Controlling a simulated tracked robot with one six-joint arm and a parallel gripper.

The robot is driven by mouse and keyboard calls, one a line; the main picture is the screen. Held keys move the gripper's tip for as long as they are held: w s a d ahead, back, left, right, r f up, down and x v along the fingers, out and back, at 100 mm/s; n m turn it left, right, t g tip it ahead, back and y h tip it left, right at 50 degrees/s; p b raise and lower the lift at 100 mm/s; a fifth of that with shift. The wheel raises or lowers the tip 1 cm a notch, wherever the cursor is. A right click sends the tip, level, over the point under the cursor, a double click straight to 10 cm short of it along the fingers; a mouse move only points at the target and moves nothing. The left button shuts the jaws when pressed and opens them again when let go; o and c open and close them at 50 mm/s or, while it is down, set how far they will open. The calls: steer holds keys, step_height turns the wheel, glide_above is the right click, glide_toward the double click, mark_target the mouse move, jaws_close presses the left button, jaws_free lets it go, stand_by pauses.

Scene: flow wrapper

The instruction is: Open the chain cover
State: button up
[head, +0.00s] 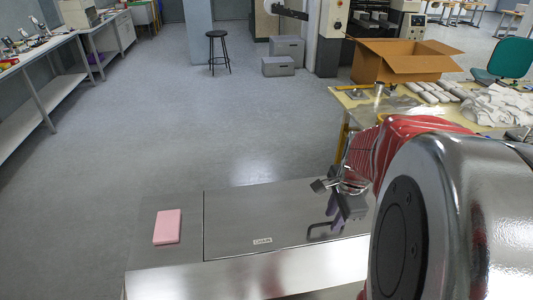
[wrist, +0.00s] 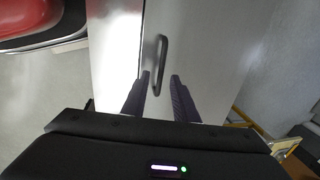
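The chain cover (head: 245,222) is a flat brushed-steel lid with a small label near its front edge, and it lies closed and level. Its dark bar handle (head: 316,230) is at the lid's right part. My gripper (head: 342,214) hangs above the right part of the lid, beside the handle in the head view. In the wrist view the cover (wrist: 200,45) fills the middle, and the handle (wrist: 163,50) stands out ahead of my open fingers (wrist: 160,76). The handle's near end shows between the fingers. I see no grip on it; the exact height gap is hard to tell.
A pink block (head: 167,227) lies on the steel top left of the cover. A yellow-topped table (head: 365,105) with an open cardboard box (head: 400,60) stands behind on the right. The floor beyond the cover is clear up to a black stool (head: 218,36).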

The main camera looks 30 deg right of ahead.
steer(key=shift+f, duration=0.4)
jaws_close()
stand_by(1.3)
